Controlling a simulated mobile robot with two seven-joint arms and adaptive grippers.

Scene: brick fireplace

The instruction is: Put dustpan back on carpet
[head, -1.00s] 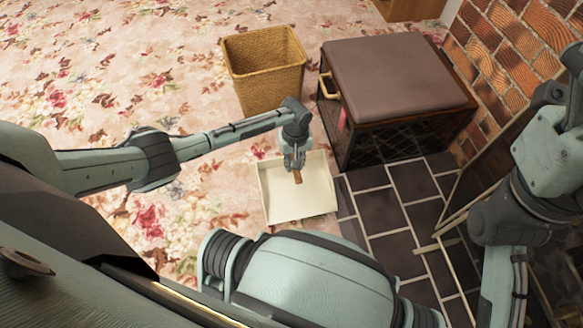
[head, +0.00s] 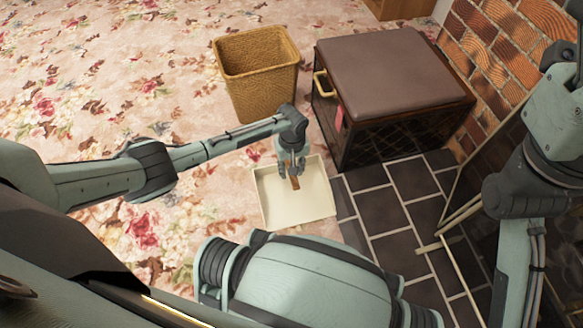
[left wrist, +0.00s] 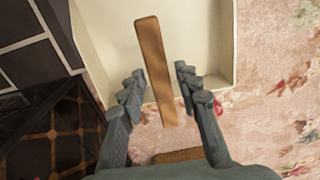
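The dustpan is a shallow cream tray (head: 297,207) with a short wooden handle (head: 295,183). It lies on the floral carpet (head: 150,222), its right side along the dark tiled hearth. My left gripper (head: 291,174) is right over the handle. In the left wrist view the gripper (left wrist: 160,88) is open, with the handle (left wrist: 157,75) between its fingers and a gap on both sides. The cream pan (left wrist: 200,40) shows behind it. My right arm is at the right of the head view; its gripper is not visible.
A wicker basket (head: 257,78) stands behind the dustpan. A dark cabinet with a brown padded top (head: 390,72) stands to its right, by the brick wall (head: 505,60). The tiled hearth (head: 400,215) is clear near the dustpan. Carpet to the left is free.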

